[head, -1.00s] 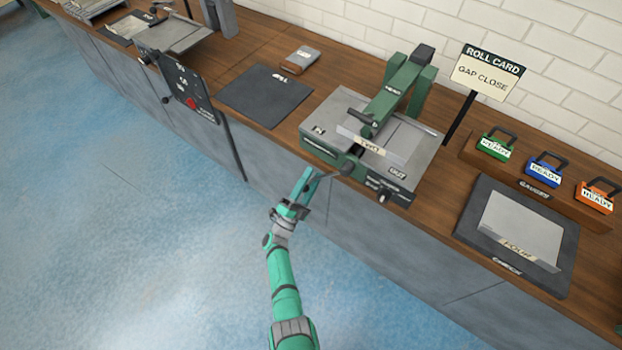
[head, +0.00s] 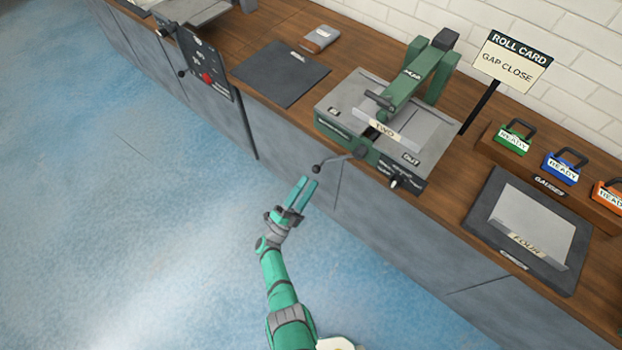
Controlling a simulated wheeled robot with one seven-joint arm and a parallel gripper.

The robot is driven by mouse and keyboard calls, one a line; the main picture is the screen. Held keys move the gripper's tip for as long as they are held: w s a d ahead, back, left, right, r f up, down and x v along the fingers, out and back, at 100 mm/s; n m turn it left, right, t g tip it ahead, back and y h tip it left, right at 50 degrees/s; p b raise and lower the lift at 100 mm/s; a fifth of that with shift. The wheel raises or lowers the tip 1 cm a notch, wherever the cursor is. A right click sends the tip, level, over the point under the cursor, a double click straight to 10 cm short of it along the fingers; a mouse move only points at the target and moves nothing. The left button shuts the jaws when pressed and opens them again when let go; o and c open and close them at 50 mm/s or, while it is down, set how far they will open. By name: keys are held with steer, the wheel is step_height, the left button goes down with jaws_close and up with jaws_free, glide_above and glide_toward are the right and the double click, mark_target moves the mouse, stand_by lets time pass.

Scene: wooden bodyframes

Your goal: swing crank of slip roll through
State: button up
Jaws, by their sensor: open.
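The slip roll (head: 345,130), a grey and green machine, stands on the bench right of centre. Its crank (head: 338,161) runs from a dark hub on the machine's front face out to the left, over the bench's front edge, and ends in a dark knob (head: 317,168). A grey sheet labelled TWO (head: 384,131) lies on the machine, under the green arm. My gripper (head: 305,182) is open and empty, its two teal fingers pointing up toward the bench.
A sign reading GAP CLOSE (head: 507,68) stands behind the machine. A dark check pad (head: 481,224) bearing a FOUR sheet (head: 535,222) lies to the right, before coloured gauges (head: 513,139). A dark mat (head: 280,74) lies left. The blue floor is clear.

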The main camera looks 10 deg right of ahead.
steer(key=shift+s+d, duration=0.15)
steer(key=shift+s, duration=0.05)
steer(key=c, duration=0.9)
steer(key=s+m, duration=0.1)
steer(key=m, duration=0.1)
steer(key=s+m+g, duration=0.1)
steer(key=s+d+m, duration=0.1)
steer(key=m, duration=0.1)
steer(key=shift+s+f+m+g, duration=0.15)
steer(key=shift+f+m+g, duration=0.15)
steer(key=shift+f+g, duration=0.1)
jaws_close()
steer(key=s+a+f+m+g+y, duration=0.1)
steer(key=s+a+m+g+y, duration=0.15)
steer(key=s+a+m, duration=0.35)
steer(key=w+d+r+m, duration=0.1)
steer(key=w+d+r, duration=0.2)
steer(key=w+d, duration=0.4)
steer(key=shift+w+d+y, duration=0.25)
steer(key=shift+w+y, duration=0.2)
steer(key=shift+w, duration=1.1)
